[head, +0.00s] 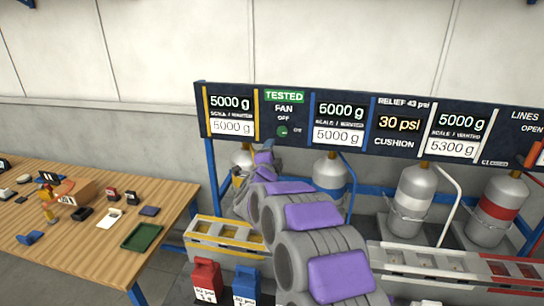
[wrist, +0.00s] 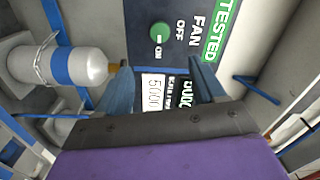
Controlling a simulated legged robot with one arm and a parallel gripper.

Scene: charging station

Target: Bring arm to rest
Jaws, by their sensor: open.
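My gripper (wrist: 163,78) shows in the wrist view as two blue-grey fingers spread apart, with nothing between them. Past the fingers is the dark station panel (wrist: 135,20), turned sideways, with its green fan knob (wrist: 161,31) and a scale readout (wrist: 153,92). In the head view my grey and purple arm reaches from the bottom up toward the same panel (head: 295,98). Its far end is just below the fan section, in front of the left part of the station. The fingers cannot be made out clearly there.
A yellow rack (head: 225,235) and red (head: 206,279) and blue (head: 246,284) canisters stand near my arm. A wooden table (head: 75,270) is left.

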